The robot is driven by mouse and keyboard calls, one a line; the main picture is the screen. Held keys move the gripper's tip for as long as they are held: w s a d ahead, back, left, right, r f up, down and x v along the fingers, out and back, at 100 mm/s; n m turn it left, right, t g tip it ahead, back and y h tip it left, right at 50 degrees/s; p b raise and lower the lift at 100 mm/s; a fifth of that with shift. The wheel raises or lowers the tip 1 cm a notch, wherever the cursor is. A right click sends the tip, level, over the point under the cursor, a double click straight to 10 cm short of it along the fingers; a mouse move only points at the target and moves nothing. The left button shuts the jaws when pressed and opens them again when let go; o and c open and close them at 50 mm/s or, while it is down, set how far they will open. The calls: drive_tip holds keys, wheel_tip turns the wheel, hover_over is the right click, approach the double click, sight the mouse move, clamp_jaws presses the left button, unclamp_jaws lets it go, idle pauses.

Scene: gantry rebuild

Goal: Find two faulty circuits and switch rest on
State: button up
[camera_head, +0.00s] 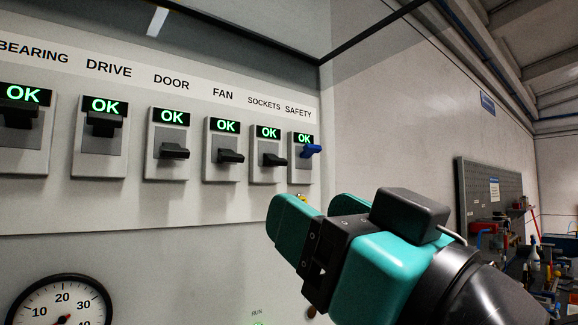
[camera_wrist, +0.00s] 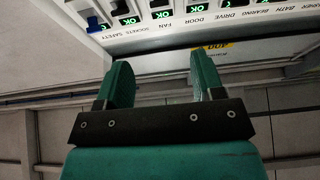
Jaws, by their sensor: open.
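A row of labelled circuit switches runs along the pale panel (camera_head: 200,215) in the head view. The BEARING (camera_head: 18,115) and DRIVE (camera_head: 103,124) levers are black and sit high, close under their displays. The DOOR (camera_head: 174,151), FAN (camera_head: 230,156) and SOCKETS (camera_head: 273,160) levers are black and sit lower. The SAFETY lever (camera_head: 312,150) is blue and sits higher than the SOCKETS one; it also shows in the wrist view (camera_wrist: 95,24). All these displays read green OK. My gripper (camera_head: 312,206) is open and empty, below the SAFETY switch, apart from the levers.
A round gauge (camera_head: 62,305) is at lower left. A pegboard (camera_head: 490,190) and a cluttered bench with tools stand at the right. In the wrist view a yellow label (camera_wrist: 212,46) shows beside a finger, and further switches run off the right edge.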

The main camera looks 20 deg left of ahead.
sight(234, 159)
drive_tip(key=p+x, duration=0.7)
drive_tip(key=x, duration=0.8)
drive_tip(key=shift+w+a+r+p, duration=0.1)
drive_tip(key=shift+w+p, duration=0.05)
drive_tip(key=shift+p, duration=0.2)
drive_tip(key=shift+w+a, duration=0.25)
drive_tip(key=shift+a, duration=0.15)
drive_tip(key=c, duration=0.9)
